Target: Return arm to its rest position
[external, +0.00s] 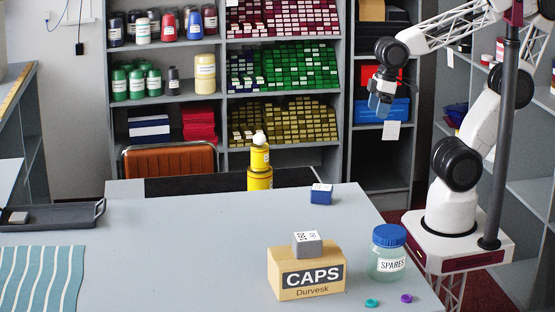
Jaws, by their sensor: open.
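My arm rises from its base at the right of the external view and reaches left over the back right of the counter (200,230). My gripper (380,108) hangs high at the arm's end, in front of the shelves, pointing down. It is open and looks empty, well above the counter and touching nothing that I can see. The fingertips are small and partly blend with the blue items on the shelf behind.
A CAPS box (305,274) carries a grey block (307,244). A SPARES jar (388,255), a blue block (321,194), a teal cap (372,303) and a purple cap (406,298) are nearby. A dark tray (60,216) and striped cloth (40,278) lie left. The counter's middle is clear.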

